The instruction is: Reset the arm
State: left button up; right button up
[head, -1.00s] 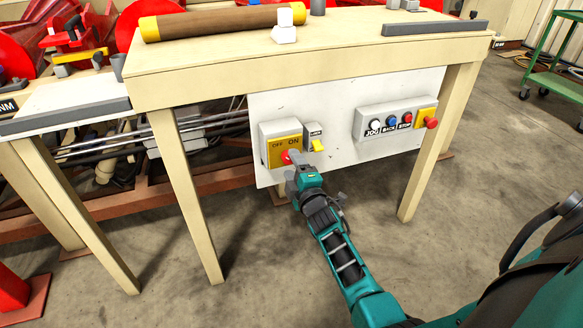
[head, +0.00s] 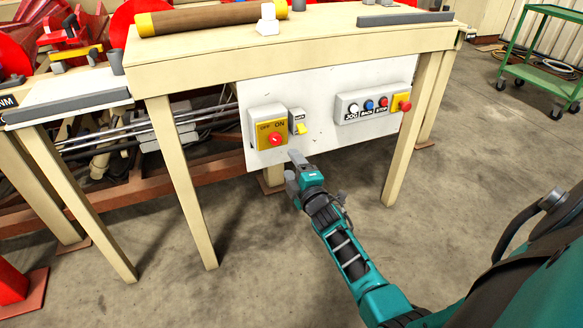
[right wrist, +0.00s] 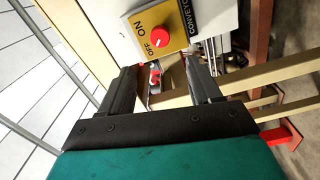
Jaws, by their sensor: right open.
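My right gripper (head: 293,170) is open and empty, just below and in front of the white control panel (head: 330,134). It also shows in the right wrist view (right wrist: 158,88), with its two fingers apart. Just beyond the fingers is the red rotary switch (right wrist: 160,37) on its yellow plate marked OFF and ON. In the head view this red switch (head: 275,140) is in full sight, and the gripper is apart from it. My left gripper is not in view.
A small box with a yellow lever (head: 299,128) sits right of the switch. A button box (head: 368,107) and a red stop button (head: 405,106) are farther right. The wooden table (head: 300,45) has legs on both sides. A green cart (head: 545,72) stands back right; the floor is open.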

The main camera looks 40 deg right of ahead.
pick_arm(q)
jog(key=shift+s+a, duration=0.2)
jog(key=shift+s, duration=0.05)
pick_arm(e)
jog(key=shift+s, duration=0.25)
pick_arm(q)
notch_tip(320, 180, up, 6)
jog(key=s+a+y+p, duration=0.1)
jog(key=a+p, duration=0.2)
jog(key=p, duration=0.6)
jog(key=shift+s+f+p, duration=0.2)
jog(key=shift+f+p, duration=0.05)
jog(key=shift+p, duration=0.15)
pick_arm(e)
jog(key=s+a+m+g+y, duration=0.3)
jog(key=s+a+m, duration=0.2)
jog(key=s+a, duration=0.5)
jog(key=s+a+m+g+y, duration=0.3)
jog(key=s+a+m, duration=0.2)
jog(key=s+a, duration=0.5)
jog(key=s, duration=0.5)
jog(key=shift+a+r+m+g, duration=0.2)
jog(key=shift+r+m+g, duration=0.15)
jog(key=shift+m+g, duration=0.05)
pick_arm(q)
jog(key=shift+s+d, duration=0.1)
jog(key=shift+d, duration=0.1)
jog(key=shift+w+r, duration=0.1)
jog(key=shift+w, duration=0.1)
